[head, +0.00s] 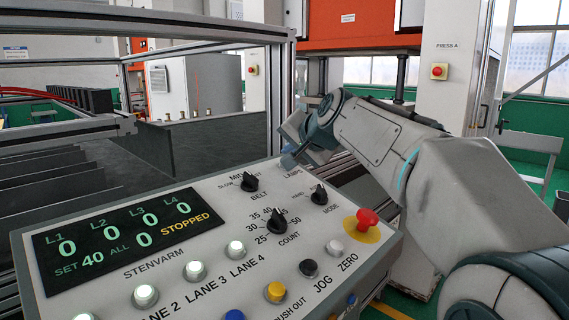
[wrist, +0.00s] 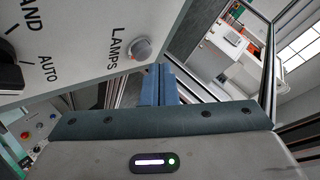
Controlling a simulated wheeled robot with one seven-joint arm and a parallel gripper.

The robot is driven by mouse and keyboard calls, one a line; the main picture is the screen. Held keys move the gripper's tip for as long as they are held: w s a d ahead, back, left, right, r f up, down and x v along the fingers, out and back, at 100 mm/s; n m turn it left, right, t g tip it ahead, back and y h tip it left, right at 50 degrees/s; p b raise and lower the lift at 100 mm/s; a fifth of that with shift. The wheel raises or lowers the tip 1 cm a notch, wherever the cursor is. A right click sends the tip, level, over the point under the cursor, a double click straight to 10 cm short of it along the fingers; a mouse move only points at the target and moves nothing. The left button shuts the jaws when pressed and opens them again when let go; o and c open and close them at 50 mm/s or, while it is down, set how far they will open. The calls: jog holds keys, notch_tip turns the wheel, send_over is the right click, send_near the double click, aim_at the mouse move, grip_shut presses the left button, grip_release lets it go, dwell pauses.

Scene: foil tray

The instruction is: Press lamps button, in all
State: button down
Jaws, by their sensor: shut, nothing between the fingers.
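The lamps button (wrist: 141,49) is a small, round, pale grey knob on the panel, beside the printed word LAMPS in the wrist view. My gripper (wrist: 160,72) has its blue fingers together, with nothing between them. Their tips are just below and right of the button in that view; I cannot tell whether they touch it. The display (head: 120,240) reads zeros, SET 40 and STOPPED.
The panel also carries the belt knob (head: 250,182), the count knob (head: 277,220), the mode knob (head: 319,194), a red mushroom button (head: 367,218) and several lit white lane buttons (head: 236,250). A metal frame post (head: 281,100) rises behind the panel near my gripper.

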jog(key=shift+w+a+f, duration=0.1)
jog(key=shift+f, duration=0.25)
jog(key=shift+w+a+f+b, duration=0.1)
jog(key=shift+f+b, duration=0.35)
jog(key=shift+b, duration=0.1)
dwell(0.5)
jog(key=shift+r, duration=0.1)
jog(key=shift+s+d+r+p, duration=0.2)
jog(key=shift+r+p, duration=0.4)
jog(key=shift+r, duration=0.2)
jog(key=r+p, duration=0.2)
jog(key=r, duration=0.1)
jog(key=s+d+r+p, duration=0.1)
jog(key=shift+r, duration=0.35)
jog(key=shift+r, duration=0.1)
dwell(0.5)
